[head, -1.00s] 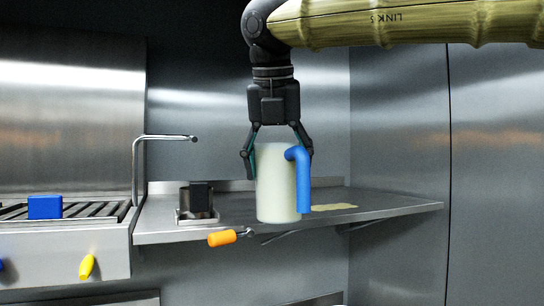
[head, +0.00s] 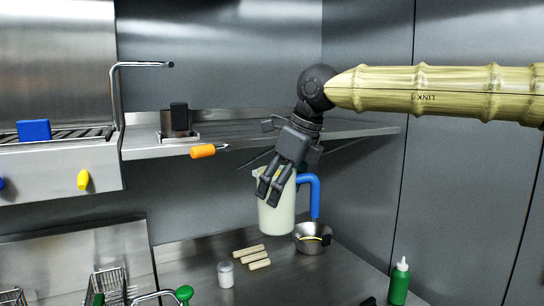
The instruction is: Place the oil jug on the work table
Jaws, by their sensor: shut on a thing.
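The oil jug (head: 277,217) is a whitish cylinder with a blue handle on its right side. My gripper (head: 272,187) is shut on its upper part from above, with the fingers at the rim. The jug appears over the back of the lower steel work table (head: 215,291), beside a metal bowl. I cannot tell whether its base touches the table. The gripper hides part of the rim.
On the table are a metal bowl (head: 312,238), several pale sticks (head: 252,257), a small white-capped jar (head: 225,275) and a green bottle (head: 399,283). A steel shelf (head: 245,139) runs above, with an orange-handled tool (head: 204,151). The table's front middle is clear.

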